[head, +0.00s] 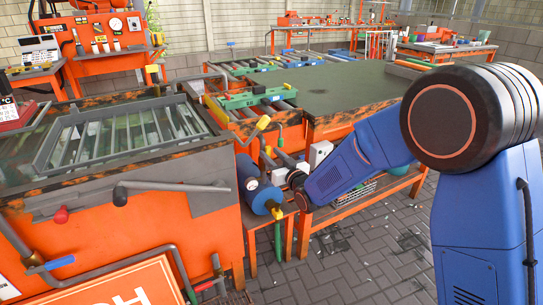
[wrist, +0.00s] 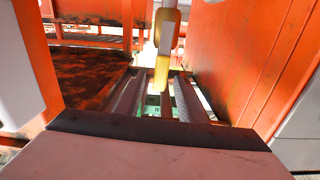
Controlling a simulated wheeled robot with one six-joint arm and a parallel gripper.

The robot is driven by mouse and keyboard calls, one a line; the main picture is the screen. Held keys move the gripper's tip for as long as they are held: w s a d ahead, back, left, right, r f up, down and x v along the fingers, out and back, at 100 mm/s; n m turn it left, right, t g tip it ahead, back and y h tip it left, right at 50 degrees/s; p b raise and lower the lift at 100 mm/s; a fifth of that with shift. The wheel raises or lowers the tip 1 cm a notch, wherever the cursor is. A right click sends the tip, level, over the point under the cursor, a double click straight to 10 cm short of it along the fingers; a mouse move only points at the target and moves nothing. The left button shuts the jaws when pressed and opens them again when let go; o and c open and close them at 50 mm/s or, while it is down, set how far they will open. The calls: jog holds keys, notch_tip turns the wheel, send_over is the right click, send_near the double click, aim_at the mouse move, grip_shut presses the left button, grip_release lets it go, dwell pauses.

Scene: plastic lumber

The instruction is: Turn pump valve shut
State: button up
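A blue pump-like cylinder (head: 258,186) stands beside the orange tank, with a yellow fitting (head: 277,213) at its lower end. A yellow-tipped lever (head: 263,123) and a green-handled lever (head: 280,139) stand above it; I cannot tell for sure which is the pump valve. In the wrist view a yellow handle (wrist: 162,73) on a pale stem hangs ahead, in line with my gripper (wrist: 157,82). The two grey fingers are apart with a gap between them. The handle appears beyond the fingers; contact cannot be made out.
Orange panels (wrist: 245,60) rise close on the right in the wrist view. The orange tank (head: 140,235) with a grey lever bar (head: 170,187) stands left in the head view. A dark-topped orange table (head: 345,95) is behind. Paved floor (head: 365,260) is open at front right.

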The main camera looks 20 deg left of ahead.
jog(key=shift+w+a, duration=0.1)
jog(key=shift+c, duration=0.6)
grip_shut()
jog(key=shift+w, duration=0.1)
jog(key=w+d+f+m, duration=0.4)
jog(key=f+m, duration=0.3)
jog(key=m, duration=1)
jog(key=shift+w+d+f+m, duration=0.3)
jog(key=shift+w+d, duration=0.05)
jog(key=shift+w, duration=0.25)
jog(key=shift+o, duration=0.6)
grip_release()
